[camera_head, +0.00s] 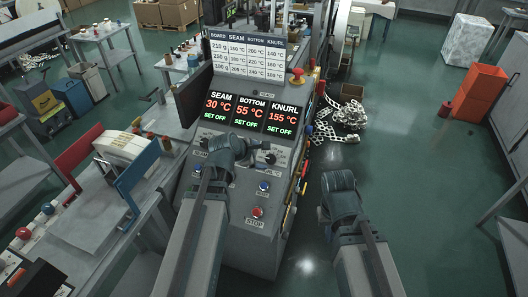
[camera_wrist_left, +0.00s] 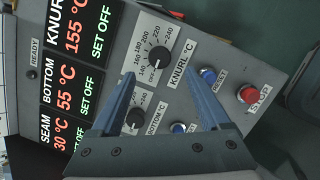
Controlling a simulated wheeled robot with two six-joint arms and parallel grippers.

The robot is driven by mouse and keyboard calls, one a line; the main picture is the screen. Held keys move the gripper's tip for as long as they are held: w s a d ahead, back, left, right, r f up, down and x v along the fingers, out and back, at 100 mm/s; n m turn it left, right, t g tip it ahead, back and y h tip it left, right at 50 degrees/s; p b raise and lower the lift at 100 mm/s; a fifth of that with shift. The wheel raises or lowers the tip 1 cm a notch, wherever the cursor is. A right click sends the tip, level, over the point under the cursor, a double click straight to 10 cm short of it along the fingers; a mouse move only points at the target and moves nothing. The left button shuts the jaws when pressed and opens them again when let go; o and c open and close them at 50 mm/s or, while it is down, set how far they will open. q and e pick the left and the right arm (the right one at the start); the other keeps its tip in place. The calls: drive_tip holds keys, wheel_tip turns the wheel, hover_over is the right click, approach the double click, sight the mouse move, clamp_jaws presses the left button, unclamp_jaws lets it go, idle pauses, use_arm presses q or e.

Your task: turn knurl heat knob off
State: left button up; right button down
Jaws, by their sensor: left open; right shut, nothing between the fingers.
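The black knurl heat knob (camera_wrist_left: 160,57) sits on the grey panel in the left wrist view, inside a 140 to 240 dial. It lies just beyond my left gripper (camera_wrist_left: 160,84), whose blue fingers are spread with nothing between them. In the head view the knob (camera_head: 270,158) is beside the fingertips of my left gripper (camera_head: 258,147). The KNURL display (camera_head: 284,117) reads 155 °C and SET OFF. My right gripper (camera_head: 340,188) is shut and empty, right of the machine over the floor. The knob's exact pointer angle is hard to read.
The bottom knob (camera_wrist_left: 135,118) is close to my left finger. A blue reset button (camera_wrist_left: 208,75) and a red stop button (camera_wrist_left: 248,93) are on the right of the panel. A red mushroom button (camera_head: 297,75) stands above the displays.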

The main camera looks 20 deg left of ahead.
use_arm(q)
drive_tip(key=shift+p+v, duration=1.55)
drive_tip(key=shift+v, duration=1.3)
use_arm(e)
drive_tip(key=shift+s+a+r, duration=0.1)
drive_tip(key=shift+r, duration=0.6)
drive_tip(key=shift+s+a+r, duration=0.15)
drive_tip(key=shift+r, duration=0.6)
drive_tip(key=shift+s+a+r, duration=0.1)
drive_tip(key=shift+r, duration=0.6)
use_arm(q)
drive_tip(key=s+d+f+m+g+y+b, duration=0.2)
drive_tip(key=s+d+f+m, duration=0.4)
drive_tip(key=m, duration=0.7)
drive_tip(key=s+d+f+m+g+y+b, duration=0.2)
drive_tip(key=s+d+f+m+g+b, duration=0.3)
drive_tip(key=s+d+m, duration=0.4)
wheel_tip(320, 180, down, 2)
drive_tip(key=s+m+g, duration=0.1)
drive_tip(key=m, duration=0.2)
drive_tip(key=shift+s+d+m, duration=0.2)
drive_tip(key=shift+s+m, duration=0.05)
drive_tip(key=shift+m, duration=0.15)
use_arm(e)
wheel_tip(320, 180, down, 7)
drive_tip(key=shift+f, duration=0.2)
